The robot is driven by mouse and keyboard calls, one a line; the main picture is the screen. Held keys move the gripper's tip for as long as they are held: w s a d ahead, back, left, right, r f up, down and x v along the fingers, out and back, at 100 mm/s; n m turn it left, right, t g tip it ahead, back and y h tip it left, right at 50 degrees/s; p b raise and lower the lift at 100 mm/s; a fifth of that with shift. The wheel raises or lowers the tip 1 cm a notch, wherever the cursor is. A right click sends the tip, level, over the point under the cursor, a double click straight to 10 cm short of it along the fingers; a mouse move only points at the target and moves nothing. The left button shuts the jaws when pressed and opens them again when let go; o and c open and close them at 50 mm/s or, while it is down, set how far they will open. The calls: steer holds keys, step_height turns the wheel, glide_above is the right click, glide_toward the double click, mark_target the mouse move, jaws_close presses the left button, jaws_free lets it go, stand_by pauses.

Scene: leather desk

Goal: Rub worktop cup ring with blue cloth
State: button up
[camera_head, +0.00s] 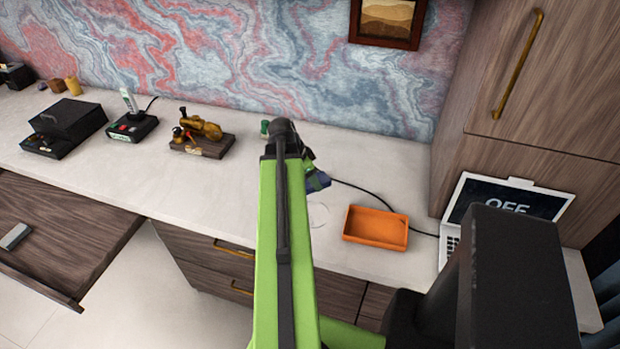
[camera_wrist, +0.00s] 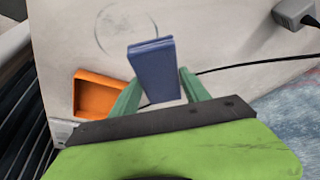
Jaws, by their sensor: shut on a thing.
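The blue cloth (camera_wrist: 152,62) is a folded pad held between the green fingers of my gripper (camera_wrist: 158,84). In the head view the cloth (camera_head: 317,182) shows beside my arm, which hides most of the gripper. The cup ring (camera_wrist: 98,32) is a faint grey circle on the pale worktop (camera_wrist: 215,35). In the wrist view the cloth's end overlaps the ring's lower right edge. In the head view the ring (camera_head: 319,215) lies just nearer than the cloth, partly behind my arm. I cannot tell whether the cloth touches the worktop.
An orange tray (camera_head: 375,228) stands close to the right of the ring. A black cable (camera_head: 362,190) runs behind it to the laptop (camera_head: 508,205). A wooden stand with brass pieces (camera_head: 202,138) is on the left. Worktop between stand and arm is clear.

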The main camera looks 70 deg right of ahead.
steer(key=shift+w+f, duration=0.1)
steer(key=shift+f, duration=0.05)
steer(key=b, duration=0.6)
glide_above(315, 201)
steer(key=w+a, duration=0.1)
step_height(315, 201, down, 6)
steer(key=shift+r, duration=0.1)
steer(key=shift+f+b, duration=1.05)
steer(key=shift+b, duration=0.05)
steer(key=shift+r, duration=0.1)
steer(key=shift+s+r, duration=0.1)
steer(key=shift+s, duration=0.65)
steer(key=shift+w+d, duration=0.15)
steer(key=shift+d, duration=1.7)
steer(key=shift+d, duration=0.1)
